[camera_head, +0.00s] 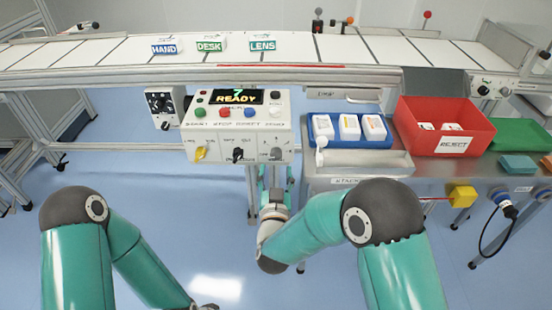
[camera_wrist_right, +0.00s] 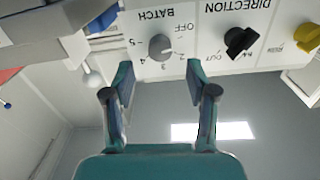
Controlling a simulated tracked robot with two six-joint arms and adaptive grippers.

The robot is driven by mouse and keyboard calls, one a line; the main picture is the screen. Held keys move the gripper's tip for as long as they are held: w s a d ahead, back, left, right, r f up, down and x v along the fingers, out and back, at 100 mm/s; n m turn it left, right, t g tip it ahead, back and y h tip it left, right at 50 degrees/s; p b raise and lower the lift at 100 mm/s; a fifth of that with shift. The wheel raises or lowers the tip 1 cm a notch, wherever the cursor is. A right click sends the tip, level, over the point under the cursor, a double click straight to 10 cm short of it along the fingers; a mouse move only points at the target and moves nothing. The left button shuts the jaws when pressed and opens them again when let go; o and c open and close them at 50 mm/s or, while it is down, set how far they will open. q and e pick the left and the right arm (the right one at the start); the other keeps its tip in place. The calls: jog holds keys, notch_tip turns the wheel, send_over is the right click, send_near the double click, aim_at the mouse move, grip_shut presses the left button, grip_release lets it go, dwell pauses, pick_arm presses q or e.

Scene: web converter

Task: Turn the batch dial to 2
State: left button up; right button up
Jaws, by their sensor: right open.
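The batch dial (camera_head: 277,153) is a small grey knob at the lower right of the white control box (camera_head: 262,124). In the right wrist view, which is upside down, the grey batch dial (camera_wrist_right: 161,47) sits among the marks OFF, 2, 3, 4 and 5. I cannot tell surely which mark it points to. My right gripper (camera_wrist_right: 159,78) is open and empty, its two fingers apart, in line with the dial and short of it. My left gripper (camera_head: 205,306) barely shows at the bottom edge.
A black direction knob (camera_head: 238,154) and a yellow knob (camera_head: 201,153) sit left of the dial. The display (camera_head: 237,97) reads 7 READY above coloured buttons. A steel table with a blue tray (camera_head: 346,141) and a red reject bin (camera_head: 445,112) stands right.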

aim_at(276, 158)
jog(key=w, duration=0.5)
jog(key=shift+w, duration=0.4)
grip_shut()
